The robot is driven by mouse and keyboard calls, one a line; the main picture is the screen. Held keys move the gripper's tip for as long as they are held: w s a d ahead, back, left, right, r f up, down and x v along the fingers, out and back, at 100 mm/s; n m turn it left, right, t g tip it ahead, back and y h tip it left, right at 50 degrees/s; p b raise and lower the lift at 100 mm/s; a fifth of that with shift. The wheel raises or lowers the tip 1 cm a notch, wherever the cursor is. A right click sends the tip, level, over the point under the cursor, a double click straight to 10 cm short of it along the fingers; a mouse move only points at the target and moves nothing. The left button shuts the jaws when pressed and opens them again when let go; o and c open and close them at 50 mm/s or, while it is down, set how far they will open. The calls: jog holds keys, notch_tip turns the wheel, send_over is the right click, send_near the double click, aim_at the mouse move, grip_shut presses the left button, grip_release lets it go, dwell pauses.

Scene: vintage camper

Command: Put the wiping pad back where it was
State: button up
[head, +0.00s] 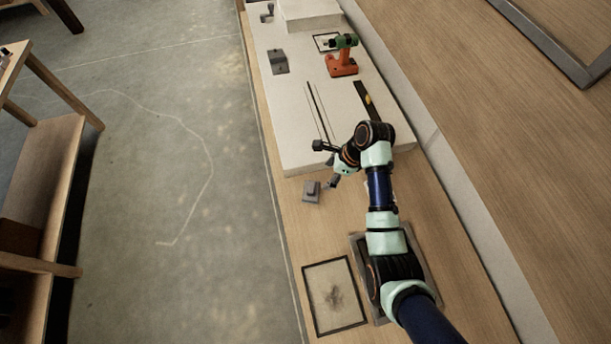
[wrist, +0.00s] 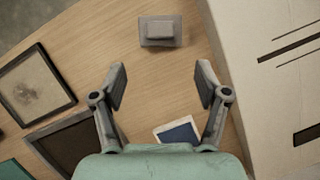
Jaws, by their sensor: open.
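A small grey pad with a raised block on top, which looks like the wiping pad (head: 311,191), lies on the wooden counter. It sits just off the near end of the pale raised slab. In the wrist view the same pad (wrist: 160,31) lies beyond my fingertips, near the top middle. My gripper (wrist: 160,85) is open and empty, with bare counter between its fingers. In the head view my gripper (head: 327,164) is above the slab's near edge, close to the pad and apart from it. A blue square with a pale border (wrist: 180,133) lies near my right finger.
A framed panel with a dark smudge (head: 333,297) lies on the near counter. A dark framed tray (wrist: 70,147) is beside it, partly behind my arm.

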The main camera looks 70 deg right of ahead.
jog(key=w+a+r+n+t+h, duration=0.1)
jog(key=w+a+r+n+t, duration=0.1)
jog(key=w+a+r+n, duration=0.6)
jog(key=w+a+r+n+t+h, duration=0.1)
jog(key=w+a+r+n+h, duration=0.15)
jog(key=w+a+n, duration=0.95)
jog(key=s+a+r+n+t+y, duration=0.1)
jog(key=s+a+r+n+t, duration=0.1)
jog(key=a+r+n, duration=0.4)
jog(key=s+a+r+n+t+y, duration=0.1)
jog(key=s+a+r+n+t, duration=0.2)
jog(key=a+r+n, duration=0.4)
jog(key=s+a, duration=0.1)
jog(key=a, duration=0.7)
jog(key=shift+r, duration=0.35)
